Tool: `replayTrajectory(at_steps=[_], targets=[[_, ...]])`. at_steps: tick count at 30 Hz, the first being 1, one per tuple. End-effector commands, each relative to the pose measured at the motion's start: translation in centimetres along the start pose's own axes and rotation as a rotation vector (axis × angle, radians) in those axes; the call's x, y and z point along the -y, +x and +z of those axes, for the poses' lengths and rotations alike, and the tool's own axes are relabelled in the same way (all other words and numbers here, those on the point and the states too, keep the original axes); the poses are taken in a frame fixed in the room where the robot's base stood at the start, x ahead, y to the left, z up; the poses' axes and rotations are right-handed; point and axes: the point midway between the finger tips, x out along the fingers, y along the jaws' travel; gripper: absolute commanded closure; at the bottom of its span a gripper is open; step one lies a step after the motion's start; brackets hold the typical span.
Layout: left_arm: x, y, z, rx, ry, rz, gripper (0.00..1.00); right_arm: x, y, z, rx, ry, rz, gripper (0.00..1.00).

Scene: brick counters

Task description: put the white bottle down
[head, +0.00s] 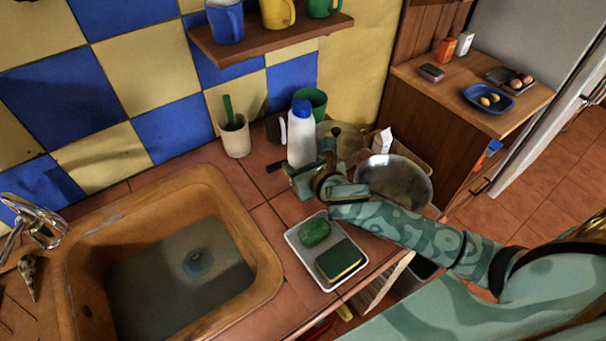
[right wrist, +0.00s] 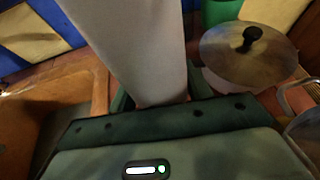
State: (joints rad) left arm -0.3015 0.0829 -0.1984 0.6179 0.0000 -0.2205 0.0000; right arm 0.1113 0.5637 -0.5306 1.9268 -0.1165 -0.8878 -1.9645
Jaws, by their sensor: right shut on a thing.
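The white bottle (head: 301,138) with a blue cap is upright over the tiled counter to the right of the sink. My right gripper (head: 307,177) is shut on its lower part. In the right wrist view the bottle (right wrist: 140,55) rises large and close from between the fingers (right wrist: 155,102). The bottle's base is hidden by the gripper, so I cannot tell whether it touches the counter. My left gripper is in neither view.
The sink (head: 262,270) is at the left. A white tray (head: 293,240) with a green soap and a sponge lies in front. A cup with a brush (head: 235,138) and a green cup (head: 318,101) stand behind. A metal pan (head: 408,178) and lidded pot (right wrist: 245,45) are at the right.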

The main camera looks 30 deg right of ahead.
Motion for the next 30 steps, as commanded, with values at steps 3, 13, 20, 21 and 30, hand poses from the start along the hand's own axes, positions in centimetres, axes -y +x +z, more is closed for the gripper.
replayTrajectory(at_steps=[3, 13, 20, 21, 30], targets=[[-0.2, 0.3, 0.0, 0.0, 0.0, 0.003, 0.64, 0.4, 0.5, -0.4, 0.003, 0.0, -0.001, 0.76], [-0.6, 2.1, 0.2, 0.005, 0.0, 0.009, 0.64, 0.7, 2.1, -3.6, 0.002, 0.0, 0.001, 0.76], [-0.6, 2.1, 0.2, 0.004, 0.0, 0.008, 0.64, 0.7, 2.1, -3.6, 0.002, 0.0, 0.001, 0.76], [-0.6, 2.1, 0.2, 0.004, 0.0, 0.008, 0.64, 0.7, 2.1, -3.8, 0.0, 0.0, 0.001, 0.47], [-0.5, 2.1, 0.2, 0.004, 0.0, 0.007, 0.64, 0.7, 2.1, -3.8, 0.0, 0.0, 0.001, 0.28]])
